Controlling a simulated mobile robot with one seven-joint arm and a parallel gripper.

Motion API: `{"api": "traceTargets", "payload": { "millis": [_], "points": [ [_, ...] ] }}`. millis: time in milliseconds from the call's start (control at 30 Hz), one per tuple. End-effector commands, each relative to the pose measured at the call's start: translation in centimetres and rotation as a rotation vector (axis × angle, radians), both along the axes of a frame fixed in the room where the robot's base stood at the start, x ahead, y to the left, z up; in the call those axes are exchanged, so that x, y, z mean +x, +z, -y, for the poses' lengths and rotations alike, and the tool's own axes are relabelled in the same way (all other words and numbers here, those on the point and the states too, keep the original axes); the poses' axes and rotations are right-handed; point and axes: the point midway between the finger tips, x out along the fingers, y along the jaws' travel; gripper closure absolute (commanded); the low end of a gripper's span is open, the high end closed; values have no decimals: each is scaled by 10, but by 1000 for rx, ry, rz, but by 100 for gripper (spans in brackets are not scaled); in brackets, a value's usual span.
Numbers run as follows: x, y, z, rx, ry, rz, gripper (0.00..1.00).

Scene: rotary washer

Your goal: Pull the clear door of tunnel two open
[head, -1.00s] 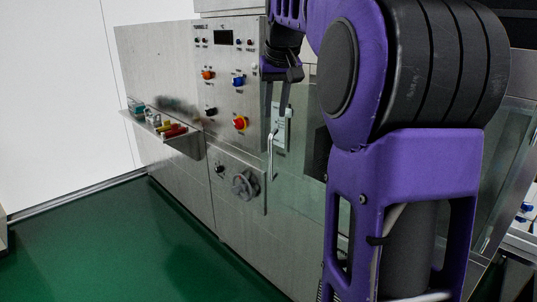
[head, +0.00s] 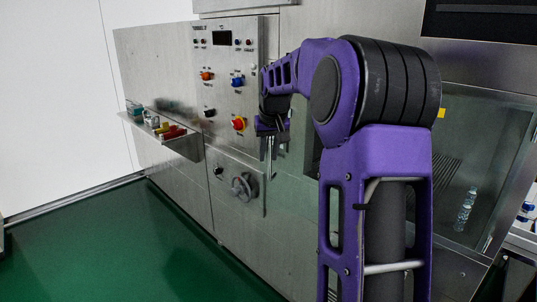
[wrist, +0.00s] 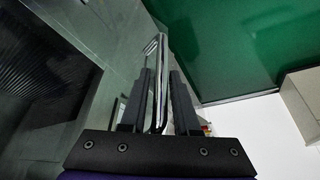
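The clear door (head: 290,200) is a see-through panel to the right of the control panel in the head view. Its glass also shows at the left of the wrist view (wrist: 105,60). A shiny metal bar handle (head: 271,158) stands upright on it. My gripper (head: 270,130) is at the upper part of this handle, and my arm hides part of the door. In the wrist view, the handle (wrist: 158,80) lies between the two dark fingers of my gripper (wrist: 162,85). The fingers stand apart, with a gap on the right side of the bar.
The control panel (head: 226,80) with knobs and a red-yellow button is just left of my gripper. A handwheel (head: 243,187) sits below it. A small shelf (head: 180,145) with coloured items juts out at left. The green floor (head: 130,245) in front is clear.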

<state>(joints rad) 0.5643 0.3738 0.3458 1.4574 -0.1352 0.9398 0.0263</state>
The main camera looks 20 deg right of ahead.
Motion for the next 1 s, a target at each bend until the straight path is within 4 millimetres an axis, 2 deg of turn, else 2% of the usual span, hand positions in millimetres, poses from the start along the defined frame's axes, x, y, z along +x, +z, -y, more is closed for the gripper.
{"api": "traceTargets", "payload": {
  "millis": [233,267,400,1000],
  "points": [
    [0,-1,0,0,0,0,70],
    [0,-1,0,0,0,0,74],
    [0,0,0,0,0,0,99],
    [0,0,0,-1,1,1,100]
  ]
}}
